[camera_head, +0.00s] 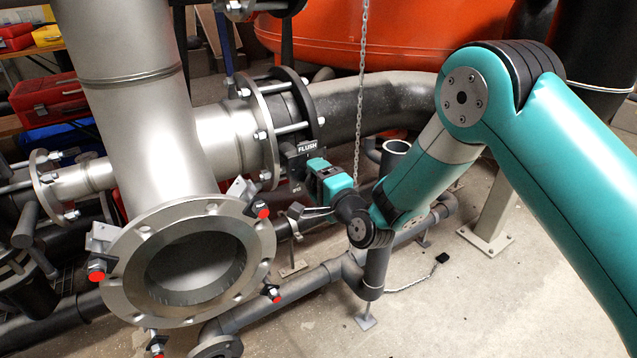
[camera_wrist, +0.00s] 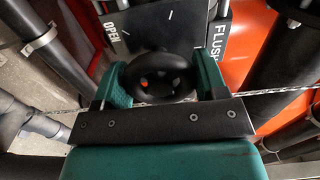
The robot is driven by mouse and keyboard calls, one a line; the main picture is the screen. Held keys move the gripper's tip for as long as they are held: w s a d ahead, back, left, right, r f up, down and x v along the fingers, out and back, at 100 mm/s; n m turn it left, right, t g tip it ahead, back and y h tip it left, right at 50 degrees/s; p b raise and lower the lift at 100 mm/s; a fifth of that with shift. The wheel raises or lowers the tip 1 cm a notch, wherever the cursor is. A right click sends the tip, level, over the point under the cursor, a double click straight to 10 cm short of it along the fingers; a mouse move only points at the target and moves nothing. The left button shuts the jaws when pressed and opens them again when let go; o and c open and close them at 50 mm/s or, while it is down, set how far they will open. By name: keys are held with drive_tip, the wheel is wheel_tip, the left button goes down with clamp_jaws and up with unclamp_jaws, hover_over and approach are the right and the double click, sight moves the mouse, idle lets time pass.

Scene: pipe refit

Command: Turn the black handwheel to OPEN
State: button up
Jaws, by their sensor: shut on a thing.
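The black handwheel (camera_wrist: 178,68) shows in the wrist view as a dark ring between the two teal fingers of my gripper (camera_wrist: 160,80). The gripper is shut on the wheel, one finger at each side of its rim. In the head view my gripper (camera_head: 318,178) reaches in beside the pipe flange, below the FLUSH label (camera_head: 307,147). There the gripper hides most of the wheel. I cannot tell how far the wheel is turned.
A large open steel flange (camera_head: 128,283) with red-tipped clamps stands at the left. A chain (camera_head: 360,90) hangs just behind my gripper. Grey pipework (camera_head: 300,290) runs below my arm. An orange tank (camera_head: 410,40) fills the back. Bare floor shows at lower right.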

drive_tip(key=n+b, duration=0.2)
drive_tip(key=n, duration=0.2)
drive_tip(key=shift+f+n, duration=0.15)
drive_tip(key=shift+n, duration=0.25)
drive_tip(key=n+b, duration=0.3)
drive_tip(key=n, duration=0.1)
drive_tip(key=n+b, duration=0.4)
drive_tip(key=n, duration=0.2)
drive_tip(key=shift+f, duration=0.15)
drive_tip(key=n+b, duration=0.3)
drive_tip(key=n, duration=0.1)
drive_tip(key=shift+b, duration=0.3)
drive_tip(key=n+b, duration=0.3)
drive_tip(key=n, duration=0.2)
drive_tip(key=shift+d, duration=0.1)
drive_tip(key=n+b, duration=0.2)
drive_tip(key=n, duration=0.2)
drive_tip(key=shift+b, duration=0.4)
drive_tip(key=n+b, duration=0.2)
drive_tip(key=n, duration=0.3)
drive_tip(key=shift+w+d+n+b, duration=0.1)
drive_tip(key=shift+n+b, duration=0.3)
drive_tip(key=n+b, duration=0.1)
drive_tip(key=n, duration=0.3)
drive_tip(key=shift+r+b, duration=0.2)
drive_tip(key=shift+b, duration=0.15)
drive_tip(key=shift+n, duration=0.3)
